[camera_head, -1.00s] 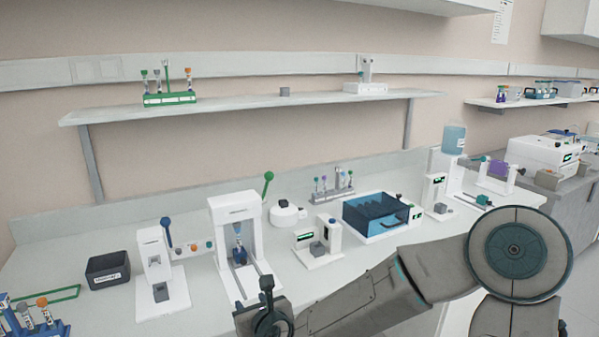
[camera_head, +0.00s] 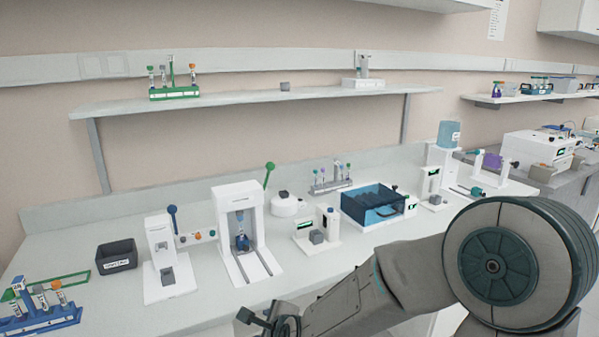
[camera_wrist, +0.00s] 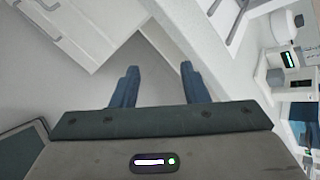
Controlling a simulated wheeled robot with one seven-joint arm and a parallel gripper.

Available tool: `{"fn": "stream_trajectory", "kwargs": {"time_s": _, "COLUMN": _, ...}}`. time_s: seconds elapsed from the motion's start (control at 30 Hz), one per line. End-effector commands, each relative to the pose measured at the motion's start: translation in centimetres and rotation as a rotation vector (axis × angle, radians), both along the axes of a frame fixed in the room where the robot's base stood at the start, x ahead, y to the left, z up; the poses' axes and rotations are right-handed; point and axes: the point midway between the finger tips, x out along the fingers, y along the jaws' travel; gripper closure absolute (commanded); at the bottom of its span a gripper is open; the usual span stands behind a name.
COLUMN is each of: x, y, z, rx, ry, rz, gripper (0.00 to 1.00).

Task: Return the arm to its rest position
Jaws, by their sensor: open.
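My arm crosses the lower right of the head view, in front of the bench edge. My gripper (camera_head: 262,322) shows only partly there, low in the picture near the front of the bench. In the wrist view my gripper (camera_wrist: 158,85) has its two blue fingers apart with nothing between them. Beyond the fingers are pale floor and the edge of a white surface.
A shelf (camera_head: 240,98) hangs above. White drawers (camera_wrist: 75,25) show in the wrist view.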

Motion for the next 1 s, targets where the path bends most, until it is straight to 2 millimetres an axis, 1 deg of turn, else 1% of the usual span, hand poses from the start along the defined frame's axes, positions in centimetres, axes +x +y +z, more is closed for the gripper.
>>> {"fn": "stream_trajectory", "kwargs": {"time_s": 0.03, "x": -0.5, "y": -1.0, "z": 0.0, "rx": -0.11, "ry": -0.019, "rz": 0.073, "gripper": 0.59}}
{"fn": "stream_trajectory", "kwargs": {"time_s": 0.1, "x": -1.2, "y": -2.7, "z": -0.1, "rx": -0.273, "ry": -0.036, "rz": 0.193, "gripper": 0.59}}
{"fn": "stream_trajectory", "kwargs": {"time_s": 0.17, "x": -2.0, "y": -4.3, "z": 0.1, "rx": -0.408, "ry": -0.045, "rz": 0.296, "gripper": 0.59}}
{"fn": "stream_trajectory", "kwargs": {"time_s": 0.27, "x": -3.4, "y": -7.2, "z": 0.9, "rx": -0.612, "ry": -0.051, "rz": 0.465, "gripper": 0.59}}
{"fn": "stream_trajectory", "kwargs": {"time_s": 0.37, "x": -5.3, "y": -10.2, "z": 2.2, "rx": -0.791, "ry": -0.045, "rz": 0.636, "gripper": 0.59}}
{"fn": "stream_trajectory", "kwargs": {"time_s": 0.5, "x": -8.5, "y": -14.4, "z": 4.5, "rx": -0.986, "ry": -0.024, "rz": 0.875, "gripper": 0.59}}
{"fn": "stream_trajectory", "kwargs": {"time_s": 0.57, "x": -10.2, "y": -16.1, "z": 5.5, "rx": -1.048, "ry": -0.014, "rz": 0.979, "gripper": 0.59}}
{"fn": "stream_trajectory", "kwargs": {"time_s": 0.6, "x": -11.3, "y": -17.2, "z": 6.2, "rx": -1.081, "ry": -0.009, "rz": 1.044, "gripper": 0.59}}
{"fn": "stream_trajectory", "kwargs": {"time_s": 0.73, "x": -14.8, "y": -20.0, "z": 7.8, "rx": -1.146, "ry": 0.0, "rz": 1.237, "gripper": 0.59}}
{"fn": "stream_trajectory", "kwargs": {"time_s": 0.8, "x": -16.3, "y": -21.0, "z": 8.3, "rx": -1.16, "ry": 0.001, "rz": 1.316, "gripper": 0.59}}
{"fn": "stream_trajectory", "kwargs": {"time_s": 0.9, "x": -17.7, "y": -22.0, "z": 8.8, "rx": -1.166, "ry": -0.002, "rz": 1.393, "gripper": 0.59}}
{"fn": "stream_trajectory", "kwargs": {"time_s": 1.0, "x": -18.4, "y": -22.4, "z": 8.9, "rx": -1.167, "ry": -0.003, "rz": 1.43, "gripper": 0.59}}
